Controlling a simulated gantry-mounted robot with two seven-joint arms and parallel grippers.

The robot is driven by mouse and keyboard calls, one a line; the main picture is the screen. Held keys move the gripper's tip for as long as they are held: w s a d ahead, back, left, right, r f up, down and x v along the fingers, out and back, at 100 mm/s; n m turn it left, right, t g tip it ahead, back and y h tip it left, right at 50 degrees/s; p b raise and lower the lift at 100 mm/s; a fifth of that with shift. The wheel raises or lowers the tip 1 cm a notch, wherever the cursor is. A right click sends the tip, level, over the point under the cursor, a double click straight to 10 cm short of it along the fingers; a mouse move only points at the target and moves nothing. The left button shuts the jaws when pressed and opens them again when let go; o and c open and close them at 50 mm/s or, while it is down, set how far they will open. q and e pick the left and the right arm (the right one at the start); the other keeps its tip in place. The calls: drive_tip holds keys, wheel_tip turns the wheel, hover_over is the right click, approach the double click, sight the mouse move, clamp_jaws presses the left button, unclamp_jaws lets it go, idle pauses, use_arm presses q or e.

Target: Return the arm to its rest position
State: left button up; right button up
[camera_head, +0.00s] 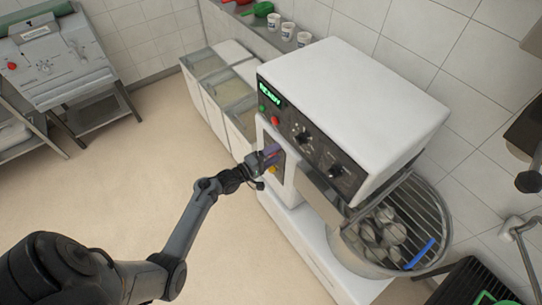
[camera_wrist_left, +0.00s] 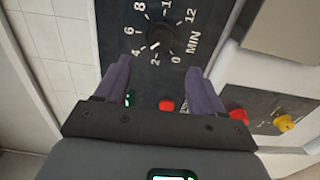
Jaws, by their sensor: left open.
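My left gripper (camera_head: 270,157) is in front of the white mixer (camera_head: 355,95), close to its side below the control panel (camera_head: 310,140). In the left wrist view my gripper (camera_wrist_left: 160,68) is open, with two purple fingers apart and nothing between them. Beyond the fingers is a black timer dial (camera_wrist_left: 160,38) marked in minutes, with a red button (camera_wrist_left: 166,104) below it. I cannot tell whether the fingers touch the machine. My left arm reaches in from the lower left of the head view. My right gripper is not in view.
The mixer has a lit green display (camera_head: 270,94) and a bowl (camera_head: 345,243) under a wire guard, holding pale lumps. White bins (camera_head: 243,125) stand behind the gripper. Another machine (camera_head: 60,55) is at the upper left. The beige floor (camera_head: 120,180) between is clear.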

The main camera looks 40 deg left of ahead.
use_arm(q)
drive_tip(key=shift+s, duration=0.5)
drive_tip(key=s+d+f+g+p, duration=0.1)
drive_tip(key=s+f, duration=0.3)
drive_tip(key=s, duration=0.1)
drive_tip(key=s+d+r+m+g+p, duration=0.2)
drive_tip(key=s+d+r+m+g, duration=0.1)
drive_tip(key=s+d+m, duration=0.4)
drive_tip(key=s+d+r+m+g+p, duration=0.1)
drive_tip(key=s+d+r+m+g, duration=0.15)
drive_tip(key=s+d+g, duration=0.4)
drive_tip(key=s+d+r+m+g+y, duration=0.2)
drive_tip(key=s+r+m+g+y, duration=0.1)
drive_tip(key=s+r+m, duration=0.3)
drive_tip(key=s+m, duration=0.2)
drive_tip(key=s, duration=0.1)
drive_tip(key=shift+s+r, duration=0.2)
drive_tip(key=shift+r, duration=0.2)
